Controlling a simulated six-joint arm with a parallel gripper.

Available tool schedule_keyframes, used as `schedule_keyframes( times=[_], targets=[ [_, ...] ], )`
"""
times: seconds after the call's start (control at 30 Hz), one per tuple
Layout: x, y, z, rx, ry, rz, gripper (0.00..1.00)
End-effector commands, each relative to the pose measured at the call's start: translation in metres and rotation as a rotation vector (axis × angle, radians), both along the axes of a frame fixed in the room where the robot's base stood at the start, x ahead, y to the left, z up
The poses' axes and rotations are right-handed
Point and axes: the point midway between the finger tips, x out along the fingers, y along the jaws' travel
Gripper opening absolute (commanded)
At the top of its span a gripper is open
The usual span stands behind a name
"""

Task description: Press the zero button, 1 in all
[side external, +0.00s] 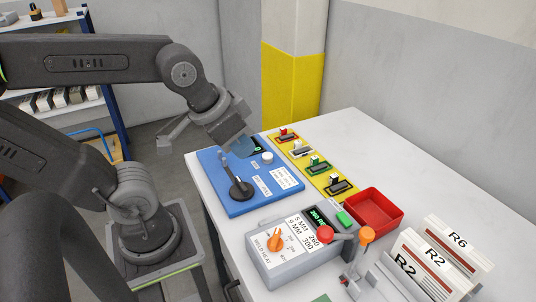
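A blue panel box (217,171) lies flat at the left end of the white table. It bears a small dark display with a green digit (257,149), partly covered by my gripper, and a black lever on a round base (240,189). A round white button (267,157) stands up on the panel just right of and below the display. Its label is too small to read, so I cannot tell for sure that it is the zero button. My gripper (203,147) appears open and empty, with its fingers spread wide, above the panel's far left corner, left of the white button.
Beside the panel is a yellow strip (322,179) with several coloured clamps. A red tray (374,208) and a grey control box (288,262) with an orange knob stand nearer. White cards (435,264) are at front right. The table's back right is clear.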

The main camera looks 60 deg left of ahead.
Motion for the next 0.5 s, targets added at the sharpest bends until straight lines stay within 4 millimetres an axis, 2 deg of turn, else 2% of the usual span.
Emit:
schedule_keyframes(
  times=[0.1,0.5],
  targets=[
    [0.0,0.0,0.0,0.0,0.0,0.0,0.0],
    [0.0,0.0,0.0,0.0,0.0,0.0,0.0]
  ],
)
